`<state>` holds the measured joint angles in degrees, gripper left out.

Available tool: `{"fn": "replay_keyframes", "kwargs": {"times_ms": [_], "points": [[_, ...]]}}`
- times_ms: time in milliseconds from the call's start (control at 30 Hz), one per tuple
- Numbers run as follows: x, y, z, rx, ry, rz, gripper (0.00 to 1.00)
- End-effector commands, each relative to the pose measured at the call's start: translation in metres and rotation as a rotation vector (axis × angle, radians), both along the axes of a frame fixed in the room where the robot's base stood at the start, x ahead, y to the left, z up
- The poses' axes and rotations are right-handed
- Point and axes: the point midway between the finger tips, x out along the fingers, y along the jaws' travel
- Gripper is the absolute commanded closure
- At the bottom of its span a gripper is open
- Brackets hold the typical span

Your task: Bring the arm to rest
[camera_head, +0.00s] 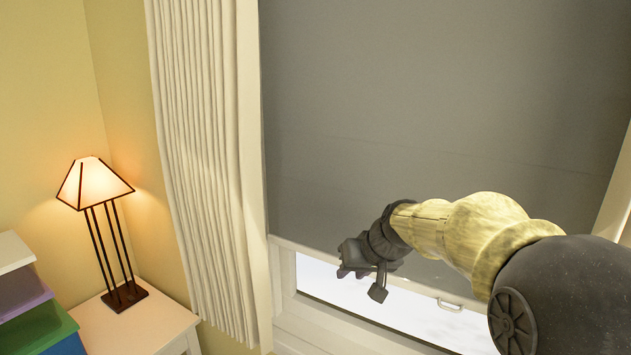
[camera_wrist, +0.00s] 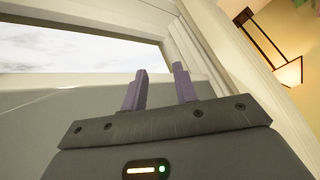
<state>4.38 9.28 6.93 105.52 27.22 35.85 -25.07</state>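My gripper (camera_head: 352,272) is at the left end of my arm, in front of the window in the head view. The arm reaches in from the lower right, and its wrist is beside the lower edge of the grey window shade (camera_head: 400,110). In the wrist view my gripper (camera_wrist: 160,77) shows two purple fingers standing apart with a gap between them. Nothing is between the fingers. I cannot tell how close the fingers are to the window frame (camera_wrist: 185,50) behind them.
A lit lamp (camera_head: 95,184) stands on a small table (camera_head: 135,325) at the left, beside coloured stacked bins (camera_head: 35,325). A pleated curtain (camera_head: 205,150) hangs between lamp and window. A small handle (camera_head: 449,304) is at the shade's bottom edge.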

Motion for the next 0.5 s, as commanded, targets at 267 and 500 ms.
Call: {"fn": "replay_keyframes", "kwargs": {"times_ms": [267, 500], "points": [[-0.096, -0.042, -0.094, -0.145, 0.185, -0.119, 0.71], [-0.186, -0.068, -0.151, -0.239, 0.304, -0.173, 0.71]]}}
